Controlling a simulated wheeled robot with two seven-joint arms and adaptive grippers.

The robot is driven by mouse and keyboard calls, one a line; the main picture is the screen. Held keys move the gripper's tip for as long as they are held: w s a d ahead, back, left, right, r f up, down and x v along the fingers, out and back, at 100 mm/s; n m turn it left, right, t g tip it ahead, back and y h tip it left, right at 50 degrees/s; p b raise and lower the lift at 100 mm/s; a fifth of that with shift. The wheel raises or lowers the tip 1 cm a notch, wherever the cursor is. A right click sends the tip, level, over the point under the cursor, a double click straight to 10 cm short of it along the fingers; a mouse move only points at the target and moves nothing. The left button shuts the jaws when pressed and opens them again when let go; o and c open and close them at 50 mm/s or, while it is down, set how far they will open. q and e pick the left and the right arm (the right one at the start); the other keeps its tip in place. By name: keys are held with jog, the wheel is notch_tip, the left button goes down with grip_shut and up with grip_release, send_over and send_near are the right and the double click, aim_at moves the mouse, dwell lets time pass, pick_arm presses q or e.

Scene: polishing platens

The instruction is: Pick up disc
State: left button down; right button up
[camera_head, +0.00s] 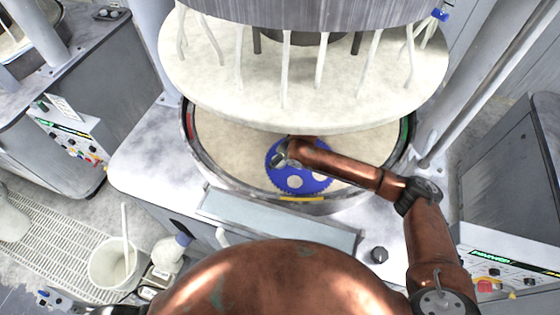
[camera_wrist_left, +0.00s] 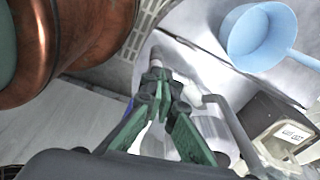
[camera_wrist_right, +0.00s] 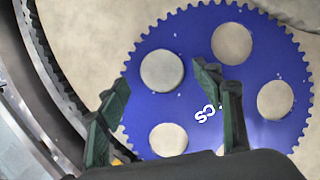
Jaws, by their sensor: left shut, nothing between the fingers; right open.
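A blue toothed disc (camera_head: 272,174) with several round openings lies flat on the pale round platen (camera_head: 228,143), under a raised upper plate. It also fills much of the right wrist view (camera_wrist_right: 200,95), with white lettering on it. My right gripper (camera_head: 282,156) is over the disc's left part; in the right wrist view its fingers (camera_wrist_right: 163,82) are open and apart, with nothing held. Whether the fingertips touch the disc cannot be told. My left gripper (camera_wrist_left: 158,85) is shut and empty in the left wrist view, away from the disc.
The raised upper plate (camera_head: 300,100) with hanging rods overhangs the platen's far side. A toothed ring (camera_wrist_right: 50,65) and rim border the platen. A white bucket (camera_head: 113,262) stands on the floor at left. A blue scoop (camera_wrist_left: 262,35) shows near my left gripper.

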jog(key=shift+x, duration=1.1)
jog(key=shift+c, duration=0.4)
